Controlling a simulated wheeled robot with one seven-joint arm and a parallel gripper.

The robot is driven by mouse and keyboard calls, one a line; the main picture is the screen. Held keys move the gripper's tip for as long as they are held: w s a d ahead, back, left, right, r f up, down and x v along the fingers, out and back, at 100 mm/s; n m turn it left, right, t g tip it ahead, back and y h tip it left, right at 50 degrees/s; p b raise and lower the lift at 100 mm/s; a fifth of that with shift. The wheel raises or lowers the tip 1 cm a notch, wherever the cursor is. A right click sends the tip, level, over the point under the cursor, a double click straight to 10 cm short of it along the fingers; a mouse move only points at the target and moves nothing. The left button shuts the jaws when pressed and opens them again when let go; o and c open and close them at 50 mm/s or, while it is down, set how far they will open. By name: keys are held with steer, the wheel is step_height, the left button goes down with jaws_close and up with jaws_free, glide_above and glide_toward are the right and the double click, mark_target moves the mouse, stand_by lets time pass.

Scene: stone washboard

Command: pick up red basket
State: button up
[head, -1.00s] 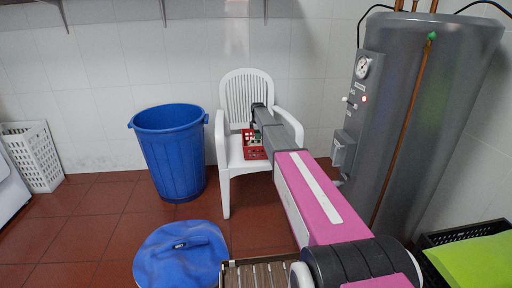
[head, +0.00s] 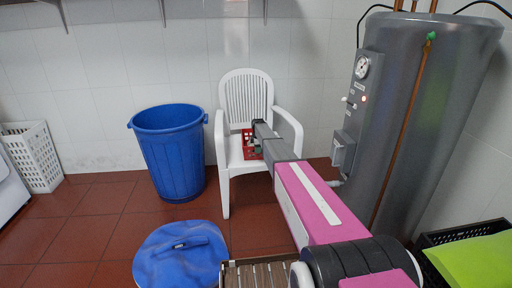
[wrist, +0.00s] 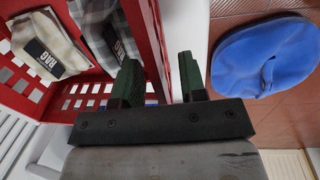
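The red basket (head: 247,142) sits on the seat of the white chair (head: 236,160), partly hidden by my arm in the head view. In the wrist view the basket (wrist: 150,45) is close up, with slotted sides and cloth bags inside, one cream (wrist: 45,48) and one grey checked (wrist: 97,30). My gripper (wrist: 160,72) is open at the basket's right wall. One finger is on the inner side and the other on the outer side. The wall runs between them, and a gap shows beside the outer finger.
A blue bin (head: 172,150) stands left of the chair, with its blue lid (head: 180,258) on the floor. A grey water heater (head: 410,130) stands close to the right. A white crate (head: 35,158) is at the far left. Red-tiled floor is clear between.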

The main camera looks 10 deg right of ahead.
jaws_close()
steer(key=shift+r, duration=0.1)
steer(key=shift+r, duration=0.1)
